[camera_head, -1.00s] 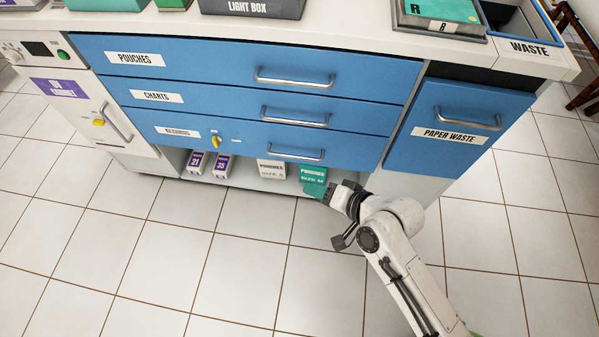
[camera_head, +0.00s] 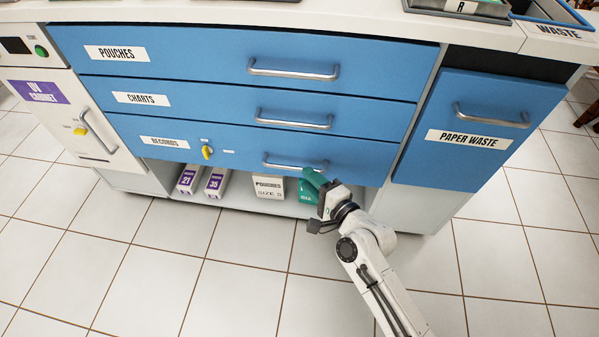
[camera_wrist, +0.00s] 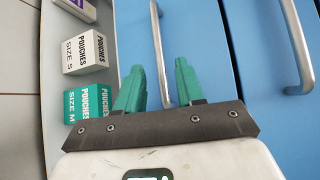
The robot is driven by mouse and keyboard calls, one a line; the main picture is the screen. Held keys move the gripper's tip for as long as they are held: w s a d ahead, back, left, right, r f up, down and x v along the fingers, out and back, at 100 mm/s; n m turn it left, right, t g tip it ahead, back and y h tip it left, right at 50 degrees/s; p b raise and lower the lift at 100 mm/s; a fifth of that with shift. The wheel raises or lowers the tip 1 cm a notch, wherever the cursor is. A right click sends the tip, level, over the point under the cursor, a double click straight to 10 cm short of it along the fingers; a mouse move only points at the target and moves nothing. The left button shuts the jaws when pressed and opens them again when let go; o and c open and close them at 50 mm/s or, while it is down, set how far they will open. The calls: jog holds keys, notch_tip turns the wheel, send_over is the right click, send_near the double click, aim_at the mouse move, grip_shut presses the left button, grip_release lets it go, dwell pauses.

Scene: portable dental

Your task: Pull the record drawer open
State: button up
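The records drawer (camera_head: 240,145) is the lowest blue drawer of the cabinet, and its front is flush with the ones above. Its label (camera_head: 165,142) and a yellow key or knob (camera_head: 207,151) are at the left of its front. Its silver bar handle (camera_head: 295,164) is at the right. My gripper (camera_head: 309,176) has green fingers and is at the right part of this handle. In the wrist view, my gripper (camera_wrist: 160,67) is open, with the handle (camera_wrist: 162,55) running between the two fingers, a gap showing on each side. I cannot tell whether either finger touches it.
The charts drawer (camera_head: 240,105) and pouches drawer (camera_head: 220,55) are above, with similar handles. A paper waste door (camera_head: 480,120) is at the right. Pouch boxes (camera_head: 270,186) and purple-labelled boxes (camera_head: 216,182) stand on the shelf below. The tiled floor in front (camera_head: 150,270) is clear.

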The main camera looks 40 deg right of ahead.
jog(key=w, duration=0.5)
jog(key=shift+f, duration=0.4)
jog(key=shift+c, duration=0.5)
jog(key=shift+s, duration=0.1)
grip_shut()
